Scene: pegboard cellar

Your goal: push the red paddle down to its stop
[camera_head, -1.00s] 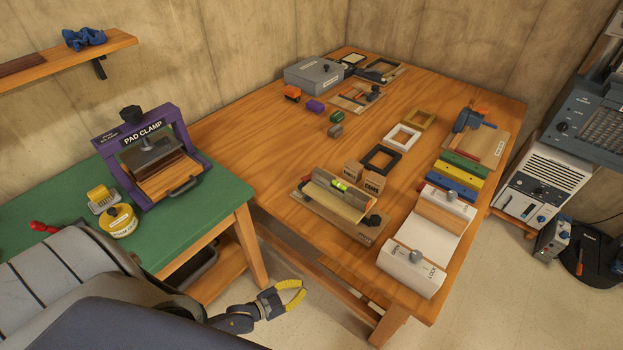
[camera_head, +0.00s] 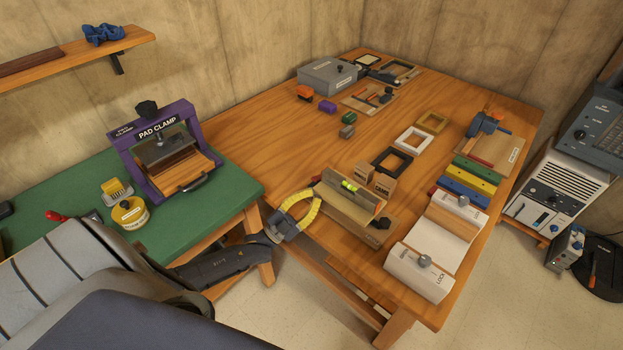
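A small red piece (camera_head: 56,215) lies at the left end of the green bench, partly hidden behind my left arm. I cannot tell whether it is the red paddle. Other small red parts are in the wooden fixture (camera_head: 482,160) at the far right of the wooden table. No red paddle shows clearly. My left gripper (camera_head: 315,197), with curved yellow fingers, is by the near left edge of the wooden table, just left of the wooden fixture with a green level vial (camera_head: 350,186). Its fingers are apart with nothing seen between them. My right gripper is out of view.
The purple pad clamp (camera_head: 158,145) and a yellow round tin (camera_head: 130,213) stand on the green bench (camera_head: 215,215). A white lock fixture (camera_head: 418,272) is at the wooden table's near right corner. Coloured bars (camera_head: 467,180) lie behind it. The table's left middle (camera_head: 270,140) is clear.

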